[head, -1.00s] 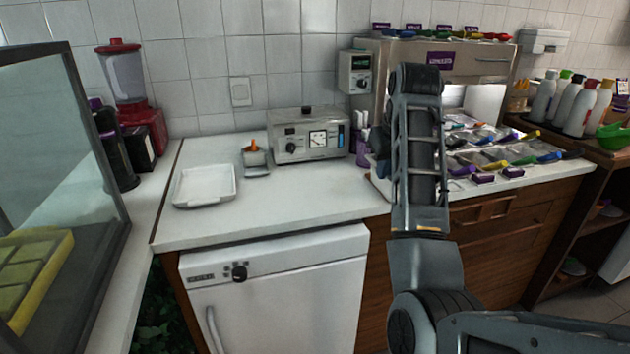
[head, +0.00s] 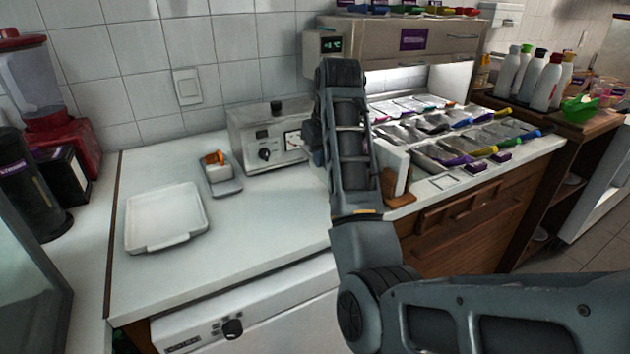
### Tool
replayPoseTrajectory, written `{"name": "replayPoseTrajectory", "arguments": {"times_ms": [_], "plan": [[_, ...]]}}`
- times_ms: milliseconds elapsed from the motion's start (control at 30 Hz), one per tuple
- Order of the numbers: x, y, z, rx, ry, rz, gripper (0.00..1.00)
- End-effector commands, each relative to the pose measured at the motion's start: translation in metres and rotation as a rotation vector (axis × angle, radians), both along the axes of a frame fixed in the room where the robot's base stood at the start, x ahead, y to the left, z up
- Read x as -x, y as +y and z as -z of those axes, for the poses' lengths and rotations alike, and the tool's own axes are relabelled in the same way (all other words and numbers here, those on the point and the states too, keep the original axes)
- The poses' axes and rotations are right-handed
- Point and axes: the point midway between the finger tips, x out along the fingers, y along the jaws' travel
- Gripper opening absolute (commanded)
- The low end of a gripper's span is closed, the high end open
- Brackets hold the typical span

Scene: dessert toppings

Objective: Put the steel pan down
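My arm rises in front of the counter in the head view, and my gripper is hidden behind its upper links. I cannot see whether it holds a pan. No steel pan shows clearly apart from the metal topping pans (head: 430,128) set in rows in the topping station at right, several with coloured handles in them. A shallow white tray (head: 166,212) lies empty on the white counter (head: 262,222) at left. A small pale container with an orange item (head: 217,166) stands on the counter behind and right of the tray.
A metal box with a dial (head: 265,140) stands against the tiled wall. A red blender (head: 45,105) and a dark canister (head: 30,190) are at left. Bottles (head: 545,82) and a green bowl (head: 580,108) stand at far right. The counter's front middle is clear.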

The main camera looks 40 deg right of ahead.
Motion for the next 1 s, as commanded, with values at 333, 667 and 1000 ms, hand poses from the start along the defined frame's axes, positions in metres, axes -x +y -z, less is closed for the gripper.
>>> {"name": "replayPoseTrajectory", "arguments": {"times_ms": [333,667,1000], "plan": [[0.0,0.0,0.033,-0.001,0.0,0.0,0.0],[0.0,0.0,0.058,0.0,-0.003,-0.001,0.0],[0.0,0.0,0.061,-0.001,-0.001,0.0,0.13]]}}
